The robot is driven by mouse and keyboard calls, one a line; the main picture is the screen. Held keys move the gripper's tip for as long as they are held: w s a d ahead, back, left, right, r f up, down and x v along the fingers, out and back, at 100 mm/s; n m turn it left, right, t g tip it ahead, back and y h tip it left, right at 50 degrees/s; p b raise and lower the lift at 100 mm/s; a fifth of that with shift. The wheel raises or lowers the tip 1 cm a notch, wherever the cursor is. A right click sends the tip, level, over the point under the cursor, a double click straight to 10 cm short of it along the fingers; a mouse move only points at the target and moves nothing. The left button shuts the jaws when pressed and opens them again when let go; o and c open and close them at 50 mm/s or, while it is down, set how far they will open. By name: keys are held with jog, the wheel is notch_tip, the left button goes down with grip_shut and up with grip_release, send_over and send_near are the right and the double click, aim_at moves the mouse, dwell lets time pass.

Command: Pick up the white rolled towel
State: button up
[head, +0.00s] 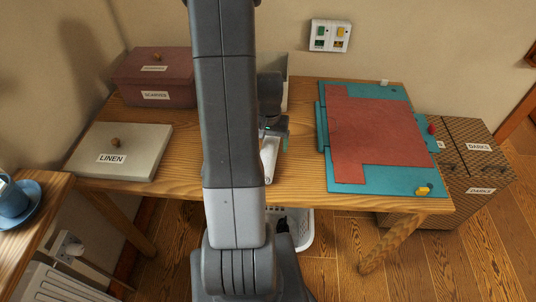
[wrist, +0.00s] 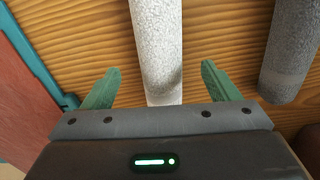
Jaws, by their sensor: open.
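The white rolled towel (wrist: 157,40) lies on the wooden table; in the wrist view it runs from the top edge down between my green fingers. In the head view only part of the white towel (head: 269,160) shows beside my arm, which hides the rest. My gripper (wrist: 159,70) is open, with one finger on each side of the towel and a gap showing on both sides. In the head view my gripper (head: 278,133) is partly hidden behind my arm, above the table.
A grey rolled towel (wrist: 292,45) lies to the right in the wrist view. A teal board with a red panel (head: 375,130) covers the table's right side. A linen box (head: 120,150) and a scarves box (head: 155,80) stand on the left.

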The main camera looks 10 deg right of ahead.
aim_at(268, 149)
jog(key=shift+s+a+f+p, duration=0.1)
jog(key=shift+f+p, duration=0.35)
jog(key=shift+f, duration=2.1)
jog(key=c, duration=1.1)
jog(key=shift+r, duration=0.1)
